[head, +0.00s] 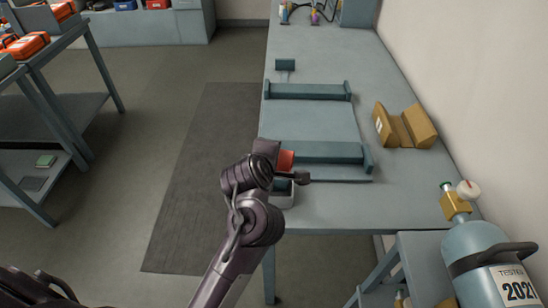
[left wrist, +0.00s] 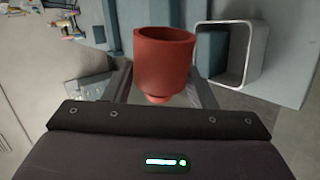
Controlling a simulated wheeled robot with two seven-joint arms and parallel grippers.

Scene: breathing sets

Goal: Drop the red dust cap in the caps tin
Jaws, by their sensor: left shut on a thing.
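The red dust cap (head: 286,160) is a small cup with its open end showing in the left wrist view (left wrist: 165,65). My left gripper (head: 285,167) is shut on its narrow lower end, between the two fingers (left wrist: 160,98). The caps tin (head: 283,200) is a small open box with a pale rim at the table's near left corner, partly hidden by my gripper in the head view. In the left wrist view the tin (left wrist: 256,62) is to the right of the cap, and the two look apart. My right gripper is not in view.
The grey table (head: 400,190) carries a teal rack (head: 320,152) just beyond the tin and a tan cradle (head: 404,126) by the wall. A pale blue cylinder (head: 483,243) stands at the lower right. Floor is open left of the table.

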